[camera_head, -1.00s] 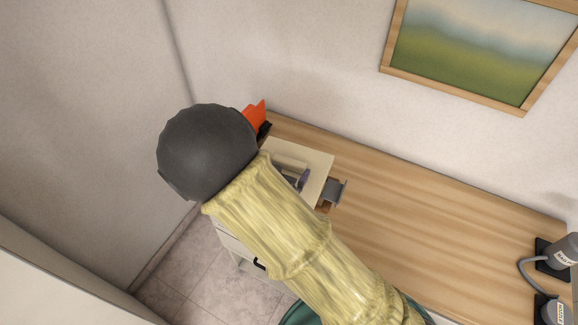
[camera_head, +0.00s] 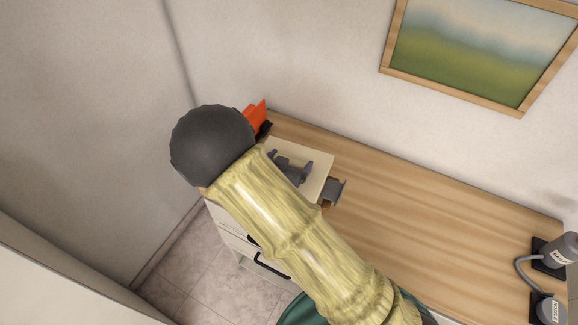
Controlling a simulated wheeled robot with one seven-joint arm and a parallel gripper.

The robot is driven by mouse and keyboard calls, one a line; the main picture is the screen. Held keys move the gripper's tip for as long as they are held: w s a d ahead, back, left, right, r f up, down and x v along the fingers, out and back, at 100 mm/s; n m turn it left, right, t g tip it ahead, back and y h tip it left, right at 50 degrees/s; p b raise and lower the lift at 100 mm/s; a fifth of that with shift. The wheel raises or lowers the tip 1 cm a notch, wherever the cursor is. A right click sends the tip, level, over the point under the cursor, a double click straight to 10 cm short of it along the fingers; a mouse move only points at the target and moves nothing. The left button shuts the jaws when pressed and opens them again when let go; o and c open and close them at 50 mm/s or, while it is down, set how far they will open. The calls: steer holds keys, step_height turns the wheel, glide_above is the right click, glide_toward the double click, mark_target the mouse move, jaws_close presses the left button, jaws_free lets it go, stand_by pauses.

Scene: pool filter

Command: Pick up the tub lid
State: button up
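I cannot make out the tub lid for certain. A dark green rounded thing (camera_head: 297,311), possibly a tub, shows in part at the bottom edge, mostly behind my arm. A grey piece with two prong-like ends, which seems to be my gripper (camera_head: 291,166), shows just past my arm, over the cream top of a cabinet (camera_head: 318,165). My forearm covers part of it. I see nothing clearly held in it, and its fingers are too small and hidden to read.
A wooden counter (camera_head: 420,215) runs along the wall, mostly bare. A grey bracket-like thing (camera_head: 334,191) is beside the cabinet top. A red-orange thing (camera_head: 257,114) stands in the corner. Grey canisters with a hose (camera_head: 560,253) stand at right. The cabinet front has black handles (camera_head: 270,267).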

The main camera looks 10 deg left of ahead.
steer(key=c, duration=0.4)
steer(key=shift+r, duration=0.15)
step_height(320, 180, up, 10)
steer(key=shift+f+b, duration=0.15)
steer(key=shift+b, duration=0.25)
stand_by(0.4)
